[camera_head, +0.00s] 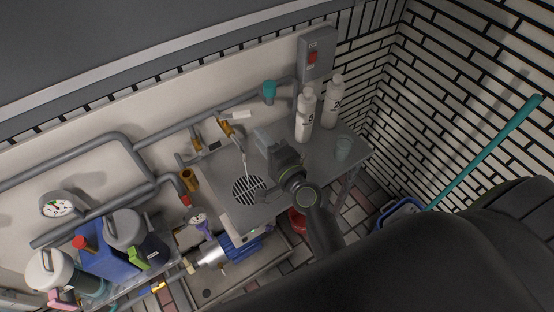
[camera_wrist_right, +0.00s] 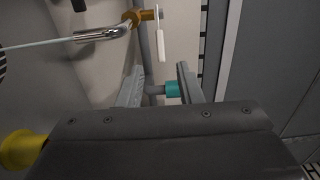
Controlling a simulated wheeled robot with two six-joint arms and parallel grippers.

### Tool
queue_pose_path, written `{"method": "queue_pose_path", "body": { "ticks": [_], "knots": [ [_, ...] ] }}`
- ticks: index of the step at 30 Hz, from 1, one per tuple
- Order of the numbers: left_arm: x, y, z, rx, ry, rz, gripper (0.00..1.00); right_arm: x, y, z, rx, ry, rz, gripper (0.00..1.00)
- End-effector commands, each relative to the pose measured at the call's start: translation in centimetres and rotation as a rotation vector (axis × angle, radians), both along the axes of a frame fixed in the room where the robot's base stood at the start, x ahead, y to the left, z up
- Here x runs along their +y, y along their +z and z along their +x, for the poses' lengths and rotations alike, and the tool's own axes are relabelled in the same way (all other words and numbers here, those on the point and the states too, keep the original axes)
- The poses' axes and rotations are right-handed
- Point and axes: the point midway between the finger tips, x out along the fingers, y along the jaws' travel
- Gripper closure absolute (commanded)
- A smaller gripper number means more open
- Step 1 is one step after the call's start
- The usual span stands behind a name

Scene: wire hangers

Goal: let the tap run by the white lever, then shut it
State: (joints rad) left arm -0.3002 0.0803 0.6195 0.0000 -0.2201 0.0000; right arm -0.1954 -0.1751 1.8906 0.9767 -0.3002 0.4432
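The brass tap (camera_head: 227,128) sits on the wall pipe above the grey bench, with its white lever (camera_head: 237,115) pointing right. A thin pale stream (camera_head: 244,160) drops from its spout to the round drain grate (camera_head: 249,189). In the right wrist view the white lever (camera_wrist_right: 160,44) shows beside the brass body (camera_wrist_right: 139,16), and the stream (camera_wrist_right: 40,44) leaves the chrome spout (camera_wrist_right: 100,34). My right gripper (camera_head: 265,140) is over the bench, right of the tap. Its fingers (camera_wrist_right: 160,82) are apart and empty, and the lever lies beyond them, untouched. My left gripper is out of view.
A teal fitting (camera_head: 269,89) is on the pipe right of the tap. Two white bottles (camera_head: 305,116) (camera_head: 332,103) and a clear cup (camera_head: 343,148) stand on the bench's right. A grey switch box (camera_head: 316,54) is above. Jugs and a blue pump (camera_head: 232,246) are lower left.

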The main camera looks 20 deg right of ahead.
Motion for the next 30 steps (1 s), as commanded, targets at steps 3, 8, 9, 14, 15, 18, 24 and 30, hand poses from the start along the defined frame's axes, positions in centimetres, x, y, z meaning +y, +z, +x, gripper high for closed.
{"method": "queue_pose_path", "body": {
  "ticks": [3,8,9,14,15,18,24,30],
  "knots": [
    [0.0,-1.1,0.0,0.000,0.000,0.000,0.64,-0.4,-0.4,-2.4,0.001,-0.002,0.001,0.67],
    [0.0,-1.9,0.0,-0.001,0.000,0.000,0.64,-0.8,-0.3,-4.7,0.001,-0.002,0.001,0.67],
    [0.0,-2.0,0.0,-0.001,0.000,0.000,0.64,-0.9,-0.3,-5.1,0.001,-0.002,0.001,0.67],
    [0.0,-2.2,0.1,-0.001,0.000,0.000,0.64,-1.0,-0.1,-6.1,0.000,0.000,0.000,0.67],
    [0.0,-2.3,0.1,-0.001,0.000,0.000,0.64,-1.1,0.0,-6.2,-0.001,0.000,-0.001,0.67],
    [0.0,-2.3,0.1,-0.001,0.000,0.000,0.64,-1.1,0.0,-6.3,0.000,0.000,-0.001,0.67],
    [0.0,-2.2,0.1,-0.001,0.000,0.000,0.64,-1.1,0.0,-6.3,0.000,0.000,-0.001,0.71],
    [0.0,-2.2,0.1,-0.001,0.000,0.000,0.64,-0.6,-1.9,-7.5,0.062,0.086,-0.181,0.97]
  ]
}}
